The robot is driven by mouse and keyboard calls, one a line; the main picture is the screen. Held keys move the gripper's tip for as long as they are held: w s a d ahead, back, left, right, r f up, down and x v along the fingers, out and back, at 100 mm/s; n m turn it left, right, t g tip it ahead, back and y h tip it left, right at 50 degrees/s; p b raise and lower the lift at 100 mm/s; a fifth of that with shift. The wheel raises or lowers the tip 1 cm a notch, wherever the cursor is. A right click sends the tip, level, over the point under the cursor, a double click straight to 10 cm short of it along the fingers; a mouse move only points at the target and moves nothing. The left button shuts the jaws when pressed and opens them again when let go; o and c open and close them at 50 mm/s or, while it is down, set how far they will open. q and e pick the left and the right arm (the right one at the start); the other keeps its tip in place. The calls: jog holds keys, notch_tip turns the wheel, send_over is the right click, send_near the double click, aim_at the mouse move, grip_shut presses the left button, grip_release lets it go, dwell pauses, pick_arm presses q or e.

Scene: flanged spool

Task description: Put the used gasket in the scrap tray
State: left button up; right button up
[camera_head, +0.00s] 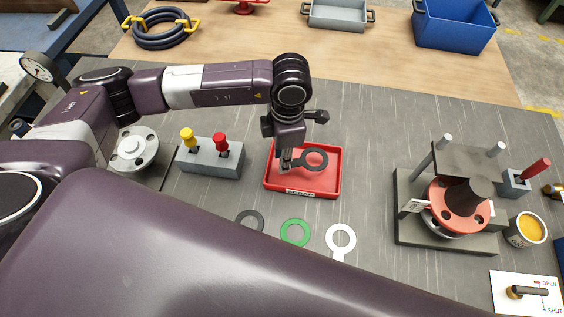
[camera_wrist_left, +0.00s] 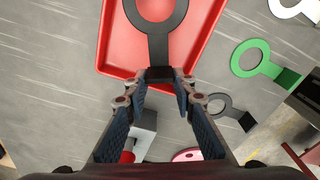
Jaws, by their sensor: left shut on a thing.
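My left gripper (camera_head: 286,161) is over the left part of the red scrap tray (camera_head: 320,184), pointing down. It is shut on the tab of a dark grey ring gasket (camera_head: 325,160), which reaches right across the tray. In the left wrist view the fingertips (camera_wrist_left: 162,82) close on the tab of this gasket (camera_wrist_left: 165,45), with the red tray (camera_wrist_left: 106,50) behind it. Whether the gasket touches the tray floor is hard to tell. My right gripper is not in view.
A dark gasket (camera_head: 249,216), a green gasket (camera_head: 284,233) and a white gasket (camera_head: 341,252) lie in front of the tray. A grey block (camera_head: 211,160) with yellow and red knobs stands left. A flange fixture (camera_head: 404,232) stands right. Bare bench lies between tray and fixture.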

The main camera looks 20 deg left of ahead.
pick_arm(q)
notch_tip(320, 180, down, 4)
jog(key=shift+r+p, duration=0.25)
jog(key=shift+p, duration=0.3)
jog(key=shift+f, duration=0.5)
jog(key=o, duration=0.5)
jog(key=shift+f, duration=0.1)
jog(key=o, duration=0.4)
